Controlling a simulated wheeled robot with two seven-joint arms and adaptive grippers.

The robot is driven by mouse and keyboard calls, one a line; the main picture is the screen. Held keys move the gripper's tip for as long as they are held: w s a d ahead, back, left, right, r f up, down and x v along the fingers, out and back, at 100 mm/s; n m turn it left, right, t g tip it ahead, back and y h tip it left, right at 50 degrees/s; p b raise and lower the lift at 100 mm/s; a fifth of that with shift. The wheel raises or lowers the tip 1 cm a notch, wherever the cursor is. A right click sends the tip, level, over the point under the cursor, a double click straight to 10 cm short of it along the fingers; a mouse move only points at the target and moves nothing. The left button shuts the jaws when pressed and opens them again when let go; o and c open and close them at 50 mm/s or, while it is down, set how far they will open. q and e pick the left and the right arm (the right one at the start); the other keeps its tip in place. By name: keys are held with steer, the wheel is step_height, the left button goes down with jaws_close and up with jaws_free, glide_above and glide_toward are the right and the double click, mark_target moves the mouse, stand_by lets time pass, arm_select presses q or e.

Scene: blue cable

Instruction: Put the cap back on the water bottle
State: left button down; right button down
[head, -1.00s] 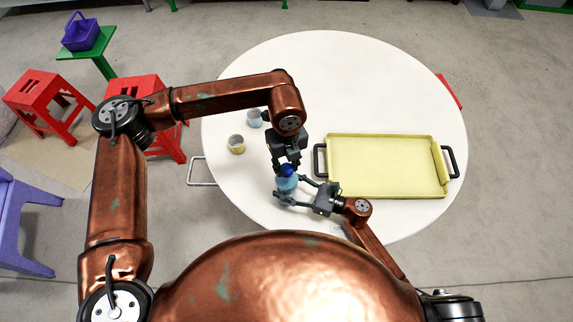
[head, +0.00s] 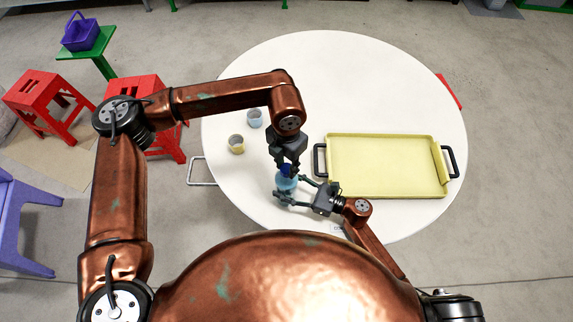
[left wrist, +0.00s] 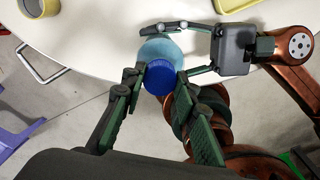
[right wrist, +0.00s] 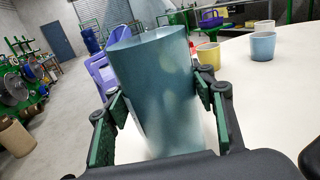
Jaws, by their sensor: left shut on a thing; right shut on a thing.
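The blue bottle cap (head: 285,170) is between the fingers of my left gripper (head: 287,166), which is shut on it directly over the bottle. The left wrist view shows the dark blue cap (left wrist: 160,78) in front of the paler teal bottle (left wrist: 163,46). The translucent blue water bottle (head: 286,184) is upright at the table's near edge. My right gripper (head: 288,188) is shut around its body from the right. The right wrist view shows the bottle (right wrist: 157,90) between both fingers; the cap is not visible there.
A yellow tray (head: 385,136) with black handles lies to the right on the round white table (head: 300,55). A yellow cup (head: 236,144) and a light blue cup (head: 254,118) stand to the left. The table's far part is clear. Red stools (head: 45,105) stand left on the floor.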

arm_select(q)
steer(key=m, duration=1.6)
steer(key=c, duration=1.5)
jaws_free()
steer(key=shift+r, duration=2.25)
